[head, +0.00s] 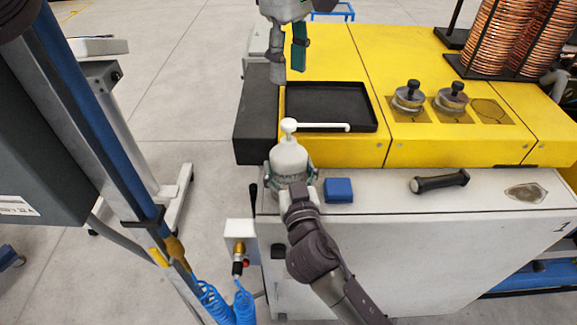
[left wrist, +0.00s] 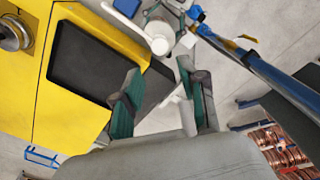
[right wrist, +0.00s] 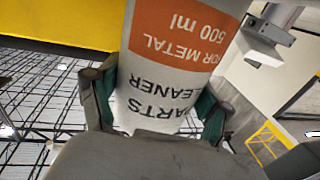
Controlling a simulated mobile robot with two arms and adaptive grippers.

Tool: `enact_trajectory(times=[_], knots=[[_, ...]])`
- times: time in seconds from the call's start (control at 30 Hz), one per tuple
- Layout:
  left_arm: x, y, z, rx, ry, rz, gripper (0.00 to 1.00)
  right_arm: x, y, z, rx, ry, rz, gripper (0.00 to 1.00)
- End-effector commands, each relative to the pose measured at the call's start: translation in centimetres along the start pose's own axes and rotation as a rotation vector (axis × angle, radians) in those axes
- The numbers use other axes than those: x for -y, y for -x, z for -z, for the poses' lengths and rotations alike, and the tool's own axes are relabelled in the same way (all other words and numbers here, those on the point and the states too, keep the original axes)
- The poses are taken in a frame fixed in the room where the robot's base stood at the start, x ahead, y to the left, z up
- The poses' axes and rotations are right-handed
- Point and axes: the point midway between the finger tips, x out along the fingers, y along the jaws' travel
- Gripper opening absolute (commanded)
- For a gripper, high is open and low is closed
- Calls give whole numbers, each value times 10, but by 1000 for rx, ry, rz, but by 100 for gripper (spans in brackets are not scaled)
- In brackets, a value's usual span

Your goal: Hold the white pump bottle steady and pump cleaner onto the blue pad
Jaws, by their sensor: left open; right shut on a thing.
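The white pump bottle (head: 289,157) stands upright at the left end of the white front ledge, its long spout pointing right over the black tray's front edge. My right gripper (head: 291,184) is shut around the bottle's body; the right wrist view shows the bottle's orange and white label (right wrist: 165,75) between the fingers. The blue pad (head: 339,190) lies on the ledge just right of the bottle, and its edge shows in the left wrist view (left wrist: 127,6). My left gripper (head: 287,60) is open and empty, beyond and above the pump head (head: 289,126).
A black tray (head: 330,88) is set in the yellow machine top. Two metal knobs (head: 408,97) sit to its right. A dark handle (head: 440,182) lies on the ledge. Copper coils (head: 490,40) stand at the back right. A blue post (head: 85,120) rises at left.

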Motion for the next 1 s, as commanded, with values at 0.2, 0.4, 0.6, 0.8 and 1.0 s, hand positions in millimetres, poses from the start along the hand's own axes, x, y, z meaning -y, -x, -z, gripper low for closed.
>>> enact_trajectory(times=[0.2,0.4,0.6,0.8,1.0], knots=[[0,0,0,0,0,0,42,0,0,0,0,1,0,12],[1,-1,0,-10,-66,-9,13,0,0,0,0,1,0,8],[2,-4,1,-71,-412,-52,0,0,0,0,1,1,0,8],[2,-5,0,-147,-765,-84,0,0,0,0,1,1,0,8],[2,-7,-1,-185,-920,-93,0,0,0,0,1,1,0,8]])
